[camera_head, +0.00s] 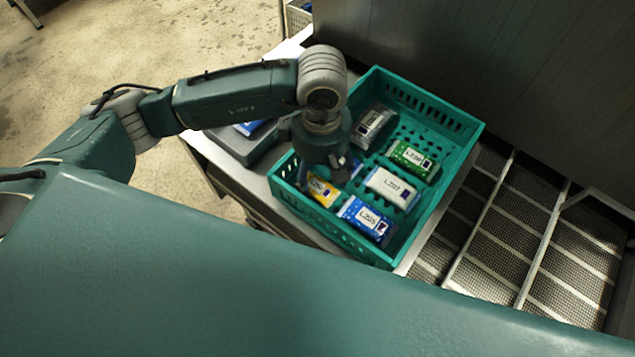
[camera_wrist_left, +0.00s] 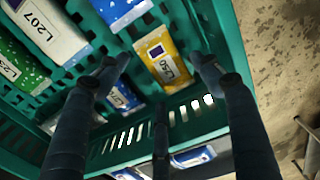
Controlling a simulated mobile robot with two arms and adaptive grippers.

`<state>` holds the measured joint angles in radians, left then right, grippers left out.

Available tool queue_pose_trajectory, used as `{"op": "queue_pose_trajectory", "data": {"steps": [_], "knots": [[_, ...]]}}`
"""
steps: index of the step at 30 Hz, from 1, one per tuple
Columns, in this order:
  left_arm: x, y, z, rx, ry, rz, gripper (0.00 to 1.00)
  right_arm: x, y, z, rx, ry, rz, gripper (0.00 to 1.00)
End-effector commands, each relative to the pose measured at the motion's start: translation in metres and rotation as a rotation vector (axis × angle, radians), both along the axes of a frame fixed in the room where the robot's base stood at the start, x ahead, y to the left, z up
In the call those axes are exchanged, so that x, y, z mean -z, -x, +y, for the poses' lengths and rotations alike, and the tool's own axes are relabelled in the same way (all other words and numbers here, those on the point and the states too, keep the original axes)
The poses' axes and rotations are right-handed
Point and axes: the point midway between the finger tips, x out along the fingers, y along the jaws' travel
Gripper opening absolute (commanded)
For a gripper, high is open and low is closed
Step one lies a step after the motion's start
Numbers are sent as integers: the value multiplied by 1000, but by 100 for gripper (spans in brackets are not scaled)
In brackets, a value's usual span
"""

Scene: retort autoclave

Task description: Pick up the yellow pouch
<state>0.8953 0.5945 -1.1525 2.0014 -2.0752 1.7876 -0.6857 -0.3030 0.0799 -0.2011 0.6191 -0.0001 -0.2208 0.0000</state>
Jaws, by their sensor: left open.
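The yellow pouch (camera_head: 322,192) lies in the near-left part of a green crate (camera_head: 411,238), partly covered by my left gripper (camera_head: 328,172) in the head view. In the left wrist view the yellow pouch (camera_wrist_left: 164,62) has a white label and shows between the two spread fingers of the left gripper (camera_wrist_left: 160,64). The fingers are open and apart from each other, one on each side of the pouch. I cannot tell how far above the pouch they are. My right gripper is in neither view.
The crate also holds a blue pouch (camera_head: 367,219), a white pouch (camera_head: 391,187), a green pouch (camera_head: 411,158) and a grey pouch (camera_head: 373,126). Another blue pouch (camera_wrist_left: 125,97) lies beside the yellow one. Crate walls stand close around the gripper. A mesh conveyor (camera_head: 510,225) lies right.

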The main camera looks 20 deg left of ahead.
Motion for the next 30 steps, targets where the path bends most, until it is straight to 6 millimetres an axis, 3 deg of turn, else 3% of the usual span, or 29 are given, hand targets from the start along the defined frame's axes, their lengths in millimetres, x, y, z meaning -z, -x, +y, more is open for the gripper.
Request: {"op": "queue_pose_trajectory", "data": {"steps": [6,13,18,19,30], "knots": [[22,1,-1,0,1,1,66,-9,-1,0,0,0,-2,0],[24,0,-1,1,1,-1,66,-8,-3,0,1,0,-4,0],[24,0,-1,1,1,-1,32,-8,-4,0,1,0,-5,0],[24,0,-1,1,1,-1,29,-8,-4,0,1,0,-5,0],[18,-1,-1,0,2,-2,29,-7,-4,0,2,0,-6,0]]}}
